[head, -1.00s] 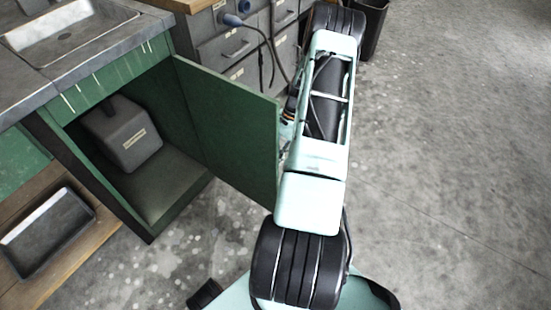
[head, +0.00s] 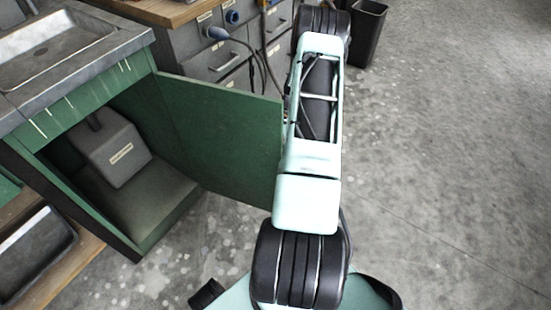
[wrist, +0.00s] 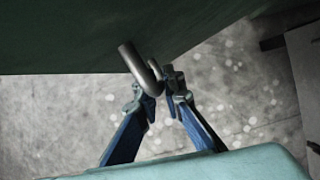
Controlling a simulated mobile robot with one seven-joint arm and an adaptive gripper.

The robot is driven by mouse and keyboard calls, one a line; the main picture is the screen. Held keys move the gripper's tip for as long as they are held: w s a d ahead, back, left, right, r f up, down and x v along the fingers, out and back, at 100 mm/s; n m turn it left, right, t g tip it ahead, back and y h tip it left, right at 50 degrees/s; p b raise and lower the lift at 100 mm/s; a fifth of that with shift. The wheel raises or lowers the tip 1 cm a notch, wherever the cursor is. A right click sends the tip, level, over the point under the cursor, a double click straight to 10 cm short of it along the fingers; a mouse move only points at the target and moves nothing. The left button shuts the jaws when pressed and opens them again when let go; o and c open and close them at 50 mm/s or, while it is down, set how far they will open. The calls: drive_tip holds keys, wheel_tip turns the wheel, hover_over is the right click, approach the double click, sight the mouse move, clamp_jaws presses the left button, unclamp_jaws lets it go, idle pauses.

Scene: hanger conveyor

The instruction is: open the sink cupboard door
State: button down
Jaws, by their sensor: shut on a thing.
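The green sink cupboard door (head: 222,135) stands wide open, swung out from the cupboard on its right-hand hinge side. In the wrist view the door (wrist: 90,35) fills the top left, with a metal bar handle (wrist: 139,69) standing off its face. My gripper (wrist: 162,84) is shut on the handle near its end, with blue fingers on either side. In the head view my arm hides the gripper and the handle. The cupboard's inside (head: 165,200) shows, with a grey box (head: 112,150) in it.
A sink (head: 50,50) is set in the grey counter above the cupboard. Grey drawers (head: 215,65) with a hose and cables stand behind the door. A black bin (head: 366,35) is at the back. A dark tray (head: 35,255) lies on the lower left shelf. The floor to the right is clear.

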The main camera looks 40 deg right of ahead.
drive_tip(key=shift+w+d, duration=0.1)
drive_tip(key=shift+d, duration=0.1)
idle(0.4)
drive_tip(key=c, duration=2)
unclamp_jaws()
drive_tip(key=shift+c, duration=0.2)
drive_tip(key=v, duration=1.2)
drive_tip(key=shift+a, duration=0.1)
